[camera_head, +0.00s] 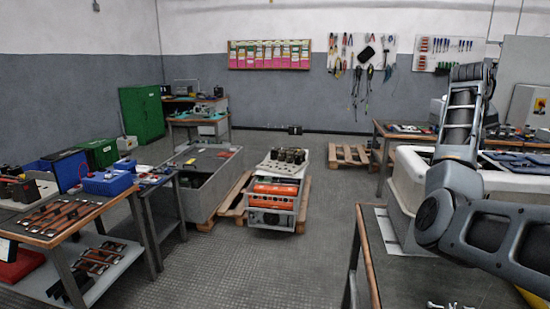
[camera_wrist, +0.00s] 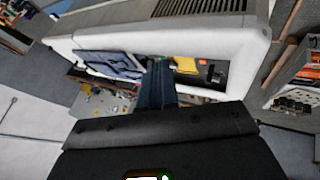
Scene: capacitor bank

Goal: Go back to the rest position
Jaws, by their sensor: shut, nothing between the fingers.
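My arm is at the right of the head view, bent upward above the metal-topped table (camera_head: 400,270). My gripper's fingers do not show clearly in the head view. In the wrist view my gripper (camera_wrist: 158,75) extends from the dark mount at the bottom, with its fingers together and nothing held. A white-rimmed tub or housing (camera_wrist: 262,45) lies beyond the fingers.
A white tub (camera_head: 412,160) is close to my arm at the right. Wooden pallets (camera_head: 350,155) lie near the back. The floor at centre front is clear.

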